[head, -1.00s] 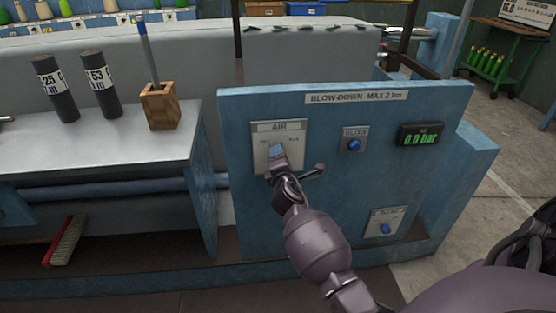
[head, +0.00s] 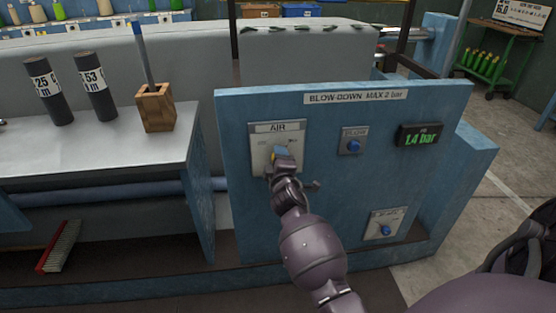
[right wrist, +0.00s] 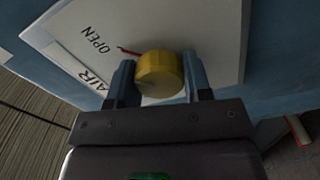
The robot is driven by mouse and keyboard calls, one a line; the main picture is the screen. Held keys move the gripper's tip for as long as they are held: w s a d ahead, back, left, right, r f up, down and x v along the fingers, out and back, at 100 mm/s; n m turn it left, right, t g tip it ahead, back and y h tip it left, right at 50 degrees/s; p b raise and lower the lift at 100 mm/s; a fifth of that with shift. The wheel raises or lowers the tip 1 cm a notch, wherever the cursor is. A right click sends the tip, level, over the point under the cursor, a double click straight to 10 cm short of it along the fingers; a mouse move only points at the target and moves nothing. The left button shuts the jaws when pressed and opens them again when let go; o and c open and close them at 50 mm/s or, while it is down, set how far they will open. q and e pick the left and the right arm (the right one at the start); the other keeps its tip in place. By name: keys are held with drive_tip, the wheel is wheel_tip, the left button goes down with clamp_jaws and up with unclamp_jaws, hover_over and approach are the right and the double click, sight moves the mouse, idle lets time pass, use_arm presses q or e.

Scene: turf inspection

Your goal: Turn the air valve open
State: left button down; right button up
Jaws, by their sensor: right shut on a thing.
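The air valve is a round yellow knob (right wrist: 160,74) on a pale plate (head: 262,150) marked AIR, at the left of the blue panel. In the right wrist view the word OPEN and a short red mark show beside the knob. My right gripper (right wrist: 160,80) is shut on the knob, one finger on each side. In the head view my right gripper (head: 280,155) covers most of the knob. A digital display (head: 420,137) on the panel reads 1.4 bar in green. My left gripper is not in view.
A blue knob (head: 353,146) sits right of the valve, and another blue knob (head: 385,230) is low on the panel. A grey bench (head: 95,150) at left carries two dark cylinders (head: 94,86) and a wooden holder (head: 155,108).

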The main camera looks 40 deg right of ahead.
idle(0.4)
drive_tip(key=o, duration=0.9)
